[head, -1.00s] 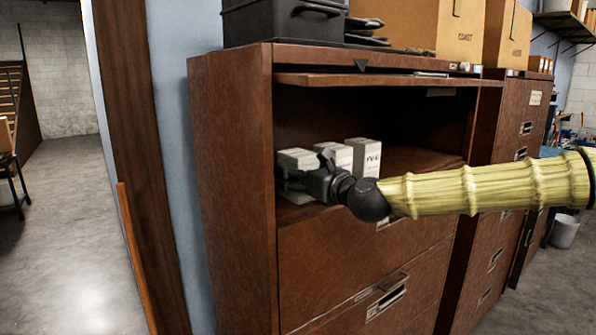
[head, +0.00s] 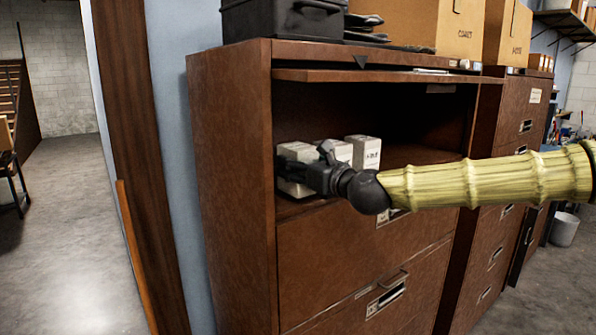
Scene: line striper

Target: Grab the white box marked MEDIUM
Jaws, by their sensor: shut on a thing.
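Several white boxes stand in a row in the open upper compartment of the brown cabinet. My gripper (head: 312,174) is at the left white box (head: 296,152), shut on it, with the fingers across its front and side. A middle white box (head: 342,152) is partly hidden behind my gripper. The right white box (head: 367,152) shows dark lettering too small to read surely. I cannot read which box is marked MEDIUM; the left box's front is mostly covered by my gripper.
The brown cabinet (head: 232,190) has a raised flap (head: 400,76) above the compartment and closed drawers below. A black case (head: 283,20) and cardboard boxes (head: 420,25) stand on top. The compartment's right side is clear. Open floor (head: 70,240) lies at the left.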

